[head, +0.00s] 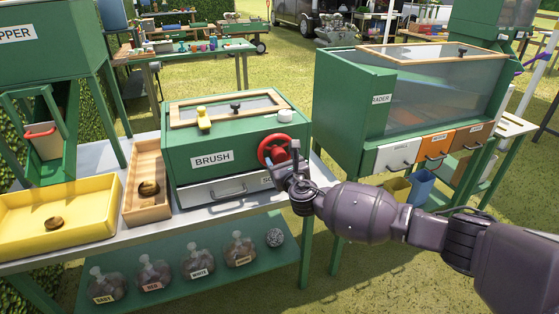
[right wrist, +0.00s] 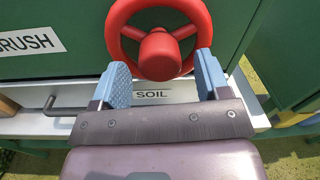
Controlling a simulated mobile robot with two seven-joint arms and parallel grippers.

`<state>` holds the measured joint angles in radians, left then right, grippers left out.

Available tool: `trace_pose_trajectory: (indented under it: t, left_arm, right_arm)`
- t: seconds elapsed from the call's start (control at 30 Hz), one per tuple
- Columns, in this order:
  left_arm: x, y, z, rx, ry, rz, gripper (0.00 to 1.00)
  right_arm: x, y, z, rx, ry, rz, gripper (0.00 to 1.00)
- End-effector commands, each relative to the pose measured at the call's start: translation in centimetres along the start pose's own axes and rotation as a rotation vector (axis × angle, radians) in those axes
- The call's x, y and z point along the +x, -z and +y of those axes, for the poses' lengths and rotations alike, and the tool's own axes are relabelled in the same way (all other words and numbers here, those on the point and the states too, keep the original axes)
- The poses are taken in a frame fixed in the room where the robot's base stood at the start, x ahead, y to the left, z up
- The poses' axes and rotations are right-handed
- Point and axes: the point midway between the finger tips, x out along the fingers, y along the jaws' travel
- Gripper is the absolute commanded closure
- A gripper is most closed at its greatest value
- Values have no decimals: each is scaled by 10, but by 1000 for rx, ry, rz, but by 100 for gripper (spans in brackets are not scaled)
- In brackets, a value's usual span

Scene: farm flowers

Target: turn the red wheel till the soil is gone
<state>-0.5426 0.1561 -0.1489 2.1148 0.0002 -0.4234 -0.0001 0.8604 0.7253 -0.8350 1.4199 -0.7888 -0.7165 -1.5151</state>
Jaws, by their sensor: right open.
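The red wheel (head: 274,150) is on the front right of the green box marked BRUSH (head: 233,140). It also shows close up in the right wrist view (right wrist: 158,54), with its hub between my fingertips. My right gripper (head: 294,165) is open at the wheel; in the right wrist view (right wrist: 160,72) its blue fingers stand either side of the lower rim and hub. I cannot tell whether they touch it. The drawer marked SOIL (right wrist: 150,94) is below the wheel, shut, and its inside is hidden. My left gripper is not in view.
A yellow tray (head: 98,230) and a wooden box (head: 133,205), each with a brown round thing, stand left on the grey table. Labelled bags (head: 240,251) lie on the shelf below. A green grader (head: 340,103) stands to the right, with a grass gap between.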

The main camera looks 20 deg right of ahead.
Motion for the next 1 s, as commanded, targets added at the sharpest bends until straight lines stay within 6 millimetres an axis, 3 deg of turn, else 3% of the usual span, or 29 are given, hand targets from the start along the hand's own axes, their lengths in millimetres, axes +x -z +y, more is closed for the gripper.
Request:
trace_pose_trajectory:
  t: [0.2,0.47,0.8,1.0]
  left_arm:
    - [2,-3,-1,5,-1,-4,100]
    - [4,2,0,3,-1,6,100]
    - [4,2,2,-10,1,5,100]
    - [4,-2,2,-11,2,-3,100]
  right_arm:
    - [12,1,0,1,0,1,31]
    - [13,-1,0,2,0,0,31]
    - [13,0,0,2,0,0,80]
    - [13,0,0,14,1,0,80]
